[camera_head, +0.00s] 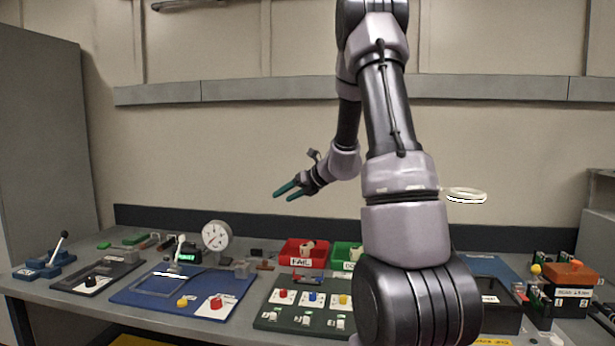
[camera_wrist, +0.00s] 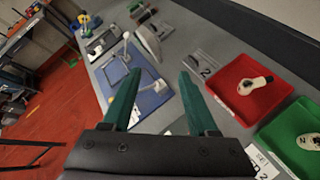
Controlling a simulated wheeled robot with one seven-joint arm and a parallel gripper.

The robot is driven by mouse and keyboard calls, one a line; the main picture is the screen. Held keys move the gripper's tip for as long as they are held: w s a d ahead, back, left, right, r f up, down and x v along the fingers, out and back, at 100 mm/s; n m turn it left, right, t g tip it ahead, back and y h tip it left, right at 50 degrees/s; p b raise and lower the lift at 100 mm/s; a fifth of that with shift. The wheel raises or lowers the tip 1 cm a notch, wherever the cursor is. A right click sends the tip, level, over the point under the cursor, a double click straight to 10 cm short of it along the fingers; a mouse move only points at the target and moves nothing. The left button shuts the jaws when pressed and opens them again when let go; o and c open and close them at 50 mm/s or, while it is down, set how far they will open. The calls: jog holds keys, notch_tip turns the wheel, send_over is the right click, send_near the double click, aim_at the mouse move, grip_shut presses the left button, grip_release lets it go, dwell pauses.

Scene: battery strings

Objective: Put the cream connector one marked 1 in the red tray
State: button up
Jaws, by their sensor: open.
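The red tray (camera_head: 284,256) with a FAIL label stands at the back middle of the bench; it also shows at the right of the wrist view (camera_wrist: 262,106). A cream piece (camera_wrist: 263,81) with a dark spot lies inside it; I cannot read a mark on it. Another cream piece (camera_wrist: 311,142) with a dark mark lies in the green tray (camera_wrist: 274,136) beside it. I cannot tell which piece is connector 1. My gripper (camera_head: 282,195) is open and empty, in the air above the bench and left of the red tray. Its teal fingers (camera_wrist: 160,75) are apart.
A blue board (camera_head: 150,297) with levers and knobs lies left, with a round dial gauge (camera_head: 215,235) behind it. A dark green panel (camera_head: 285,318) stands before the trays. My arm hides part of the right side.

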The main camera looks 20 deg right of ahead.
jog(key=s+a+r+n+g, duration=0.2)
jog(key=s+a+r+n, duration=0.3)
jog(key=s+n, duration=0.3)
jog(key=s+a+r+n+g, duration=0.1)
jog(key=s+a+r+n, duration=0.45)
jog(key=s+n, duration=0.2)
jog(key=s+d+r+n+h, duration=0.1)
jog(key=s+n+h, duration=0.1)
jog(key=s+n, duration=0.5)
jog(key=s+d+r+n+h, duration=0.1)
jog(key=s+n+h, duration=0.1)
jog(key=s+n, duration=0.6)
jog(key=s, duration=0.3)
jog(key=shift+d+r+h, duration=0.25)
jog(key=shift+r+h, duration=0.05)
jog(key=shift+r, duration=0.1)
jog(key=shift+s, duration=0.1)
